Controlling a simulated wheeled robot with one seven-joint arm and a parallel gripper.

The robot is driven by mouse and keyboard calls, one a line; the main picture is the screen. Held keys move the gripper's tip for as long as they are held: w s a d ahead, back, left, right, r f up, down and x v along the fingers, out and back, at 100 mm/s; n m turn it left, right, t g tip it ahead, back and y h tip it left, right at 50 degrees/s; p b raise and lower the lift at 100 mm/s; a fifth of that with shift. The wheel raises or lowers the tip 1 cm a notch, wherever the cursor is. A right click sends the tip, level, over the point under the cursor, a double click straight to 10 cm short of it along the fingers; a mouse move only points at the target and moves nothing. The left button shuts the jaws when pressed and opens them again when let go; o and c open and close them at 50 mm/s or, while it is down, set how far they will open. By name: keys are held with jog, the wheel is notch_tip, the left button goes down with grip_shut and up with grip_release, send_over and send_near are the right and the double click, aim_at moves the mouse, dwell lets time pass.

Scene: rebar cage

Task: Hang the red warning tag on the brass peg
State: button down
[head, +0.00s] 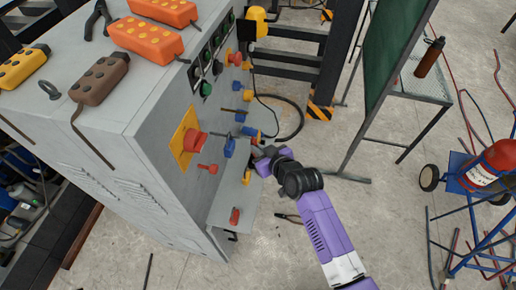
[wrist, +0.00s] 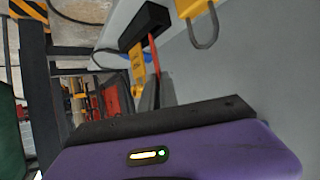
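In the head view my gripper (head: 262,161) is close to the front of the grey control cabinet (head: 150,125), at its lower right. Its fingertips are too small and partly hidden there. A small red piece (head: 235,216) lies on the cabinet's lower ledge, and a red handle-like piece (head: 207,168) is on the panel; I cannot tell if either is the warning tag. I cannot make out the brass peg. A yellow tag-like piece (wrist: 138,66) hangs near a black block (wrist: 145,24).
Orange pendants (head: 145,40) lie on top. A green board (head: 392,45) and a red cylinder (head: 492,165) stand right. Some floor between is clear.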

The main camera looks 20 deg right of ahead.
jog(key=shift+f+b, duration=0.3)
jog(key=shift+f, duration=0.1)
jog(key=c, duration=1.6)
grip_release()
jog(key=shift+r, duration=0.15)
jog(key=shift+r+p, duration=0.3)
jog(key=shift+p, duration=0.15)
jog(key=v, duration=1.2)
jog(key=shift+s+r, duration=0.1)
